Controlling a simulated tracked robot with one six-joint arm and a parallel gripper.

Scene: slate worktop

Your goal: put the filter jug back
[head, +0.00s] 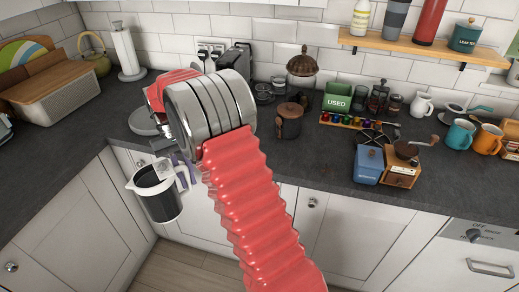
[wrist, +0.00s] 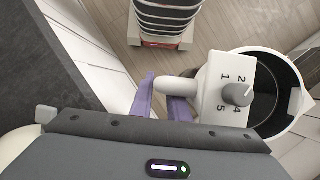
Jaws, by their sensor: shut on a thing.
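The filter jug (head: 160,197) is a white-handled jug with a dark inside. In the head view it hangs in front of the white cupboards, past the worktop's front edge and slightly tilted. In the wrist view the filter jug (wrist: 257,131) shows from above, with a white lid piece bearing a grey dial and numbers; it looks empty, though its inside is dark. My gripper (wrist: 163,97) has purple fingers on either side of the jug's white handle and is shut on it. In the head view my gripper (head: 186,170) is partly hidden by my arm and the handle.
The slate worktop (head: 330,165) holds a bread bin (head: 52,95), paper towel roll (head: 127,52), brown lidded pot (head: 289,121), blue box (head: 368,165), coffee grinder (head: 401,165) and mugs (head: 459,136). A wooden shelf (head: 420,47) hangs above. Floor below the jug is clear.

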